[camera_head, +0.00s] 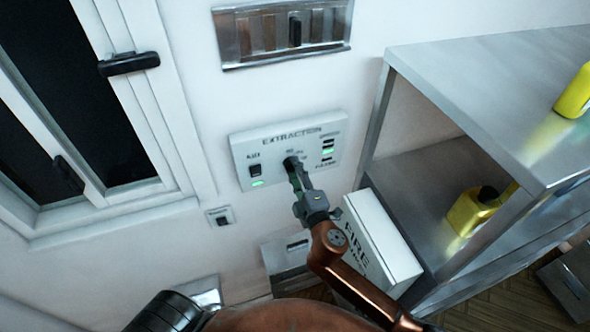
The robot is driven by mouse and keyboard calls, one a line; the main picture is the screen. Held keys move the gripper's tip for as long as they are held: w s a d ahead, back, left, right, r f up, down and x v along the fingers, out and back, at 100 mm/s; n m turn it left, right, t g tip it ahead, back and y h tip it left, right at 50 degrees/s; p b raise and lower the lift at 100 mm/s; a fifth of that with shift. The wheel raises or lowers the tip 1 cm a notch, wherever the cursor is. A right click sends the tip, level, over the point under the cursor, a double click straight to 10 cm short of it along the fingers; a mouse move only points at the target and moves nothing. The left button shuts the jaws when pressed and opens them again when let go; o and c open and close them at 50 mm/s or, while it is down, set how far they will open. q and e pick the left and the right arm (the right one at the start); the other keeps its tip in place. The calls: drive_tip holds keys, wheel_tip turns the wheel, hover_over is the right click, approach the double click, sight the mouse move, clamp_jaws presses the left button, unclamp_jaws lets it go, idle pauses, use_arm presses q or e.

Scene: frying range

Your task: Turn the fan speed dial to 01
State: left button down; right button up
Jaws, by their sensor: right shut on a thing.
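A white wall panel marked EXTRACTION (240,145) is mounted on the wall in the middle of the view. It has a black rocker switch (255,169) with a green light at its left, and small dark marks with another green light at its right. The dark fan speed dial (290,163) is in the panel's middle, mostly hidden by my right gripper. My right gripper (294,170) reaches up from below and is shut on the dial. The dial's setting cannot be read. My left gripper is not in view.
A white box marked FIRE (385,245) stands just right of my right arm. A metal shelf unit (480,100) with yellow bottles (470,212) is at the right. A window (75,110) is at the left. A metal rack (258,35) hangs above the panel.

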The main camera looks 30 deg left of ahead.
drive_tip(key=shift+n, duration=1)
drive_tip(key=o, duration=1.2)
drive_tip(key=shift+c, duration=0.2)
drive_tip(key=v, duration=1.2)
